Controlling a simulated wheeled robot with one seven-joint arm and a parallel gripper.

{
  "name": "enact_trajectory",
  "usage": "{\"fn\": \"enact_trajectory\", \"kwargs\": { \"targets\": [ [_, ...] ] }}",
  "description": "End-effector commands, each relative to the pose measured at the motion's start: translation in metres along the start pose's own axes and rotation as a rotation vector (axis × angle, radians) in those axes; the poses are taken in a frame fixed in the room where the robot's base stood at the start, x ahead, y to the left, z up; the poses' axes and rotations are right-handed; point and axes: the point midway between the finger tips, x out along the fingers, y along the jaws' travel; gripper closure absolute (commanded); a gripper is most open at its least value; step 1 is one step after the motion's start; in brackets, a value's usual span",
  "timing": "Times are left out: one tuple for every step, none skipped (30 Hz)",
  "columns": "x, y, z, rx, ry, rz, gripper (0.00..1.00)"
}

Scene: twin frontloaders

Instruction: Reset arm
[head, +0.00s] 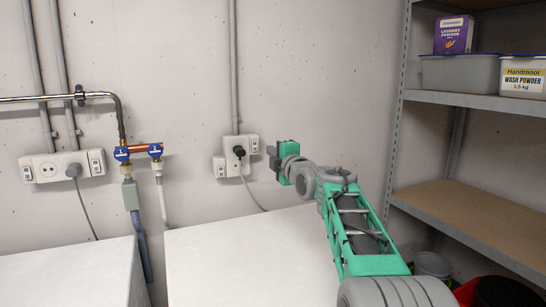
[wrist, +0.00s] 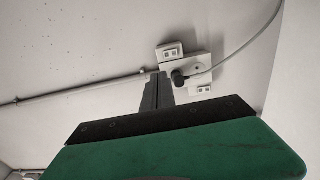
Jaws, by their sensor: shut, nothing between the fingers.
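My arm stretches out from the lower right over the white machine top in the head view. My gripper (head: 274,158) is at its far end, raised in front of the wall and pointing left. Its fingers are shut and hold nothing. In the wrist view the shut fingers (wrist: 158,88) show as one dark bar beyond the green gripper body, with the wall socket behind them. The nearer part of the fingers is hidden by the body.
A wall socket (head: 240,147) with a black plug is just left of my gripper. Two white machine tops, left (head: 70,275) and middle (head: 215,260), lie below. Blue-handled valves (head: 122,154) are on the wall. A shelf unit (head: 480,215) with a grey bin (head: 458,74) stands right.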

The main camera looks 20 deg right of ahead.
Motion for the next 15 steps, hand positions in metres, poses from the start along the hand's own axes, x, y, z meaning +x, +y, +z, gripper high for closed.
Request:
{"fn": "enact_trajectory", "kwargs": {
  "targets": [
    [-0.0024,0.0001,0.0000,0.000,0.000,0.000,1.00],
    [-0.0030,0.0003,-0.0001,0.000,0.000,0.000,1.00],
    [-0.0033,0.0003,-0.0002,0.000,0.001,0.000,1.00],
    [-0.0033,0.0002,-0.0002,0.000,0.001,0.000,1.00],
    [-0.0032,0.0002,-0.0003,0.000,0.001,0.000,1.00],
    [-0.0030,0.0002,-0.0003,0.000,0.001,0.000,1.00],
    [-0.0030,0.0001,-0.0003,0.000,0.001,0.000,1.00],
    [-0.0029,0.0001,-0.0003,0.000,0.001,0.000,1.00],
    [-0.0029,0.0001,-0.0003,0.000,0.001,0.000,1.00],
    [-0.0028,0.0001,-0.0003,0.000,0.001,0.000,1.00],
    [-0.0028,0.0001,-0.0003,0.000,0.001,0.000,1.00],
    [-0.0028,0.0001,-0.0004,0.001,0.001,0.000,1.00],
    [-0.0032,0.0007,-0.0011,0.004,0.001,-0.003,1.00],
    [-0.0043,0.0016,-0.0030,0.015,0.001,-0.011,1.00],
    [-0.0076,0.0025,-0.0081,0.046,0.001,-0.036,1.00]
  ]
}}
